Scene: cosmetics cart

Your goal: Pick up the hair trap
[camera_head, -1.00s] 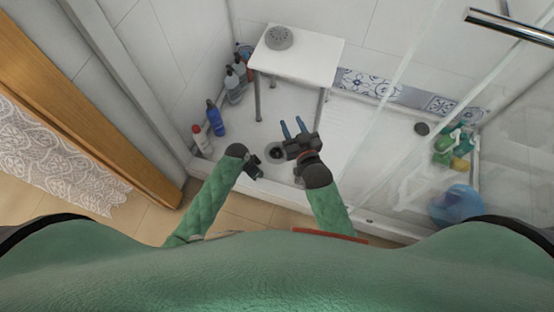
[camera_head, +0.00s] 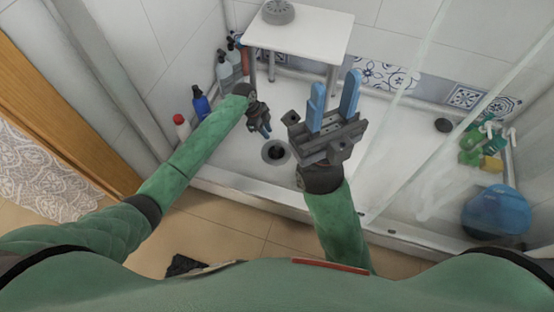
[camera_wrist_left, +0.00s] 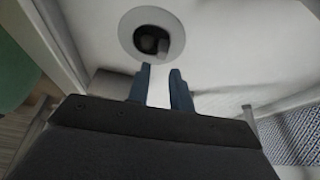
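A round drain (camera_head: 277,152) lies in the white shower floor, with a pale ring around a dark opening. A dark piece, seemingly the hair trap (camera_head: 278,153), sits in it; its details are too small to tell. My left gripper (camera_head: 265,130) is just behind and left of the drain in the head view, fingers partly open and empty. In the left wrist view the drain ring (camera_wrist_left: 127,40) and the dark insert (camera_wrist_left: 150,40) are beyond the fingertips (camera_wrist_left: 160,68), apart from them. My right gripper (camera_head: 335,82) is open and empty, fingers pointing away from me, right of the drain.
A white stool (camera_head: 300,38) with a round grey perforated piece (camera_head: 278,11) stands behind. Bottles (camera_head: 200,103) line the left wall. A glass panel, a blue basin (camera_head: 497,212) and green bottles (camera_head: 470,148) are on the right. A low sill (camera_head: 260,203) edges the shower.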

